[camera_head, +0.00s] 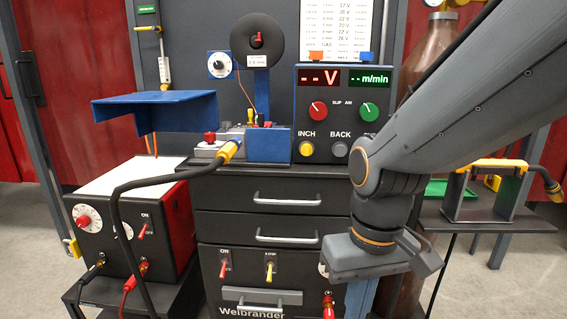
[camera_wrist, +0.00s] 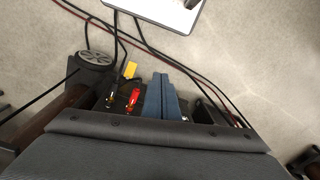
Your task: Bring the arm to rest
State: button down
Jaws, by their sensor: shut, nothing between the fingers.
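My gripper (camera_head: 378,258) hangs at the end of my arm in the head view, in front of the right side of the dark drawer cabinet (camera_head: 270,222). It is shut, with nothing held. My arm comes down from the upper right and bends at the wrist.
A welding control box (camera_head: 342,112) stands on the cabinet. A red-sided power box (camera_head: 135,225) is at left with a black cable. At right, a stand with a yellow handle (camera_head: 490,165) is close to my arm. The wrist view shows cables on the floor (camera_wrist: 250,50).

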jog(key=d+r+m+p, duration=0.2)
jog(key=d+r+p, duration=0.6)
jog(key=p, duration=0.6)
jog(key=shift+s+h, duration=0.15)
jog(key=shift+h, duration=0.15)
jog(key=c, duration=2.5)
grip_release()
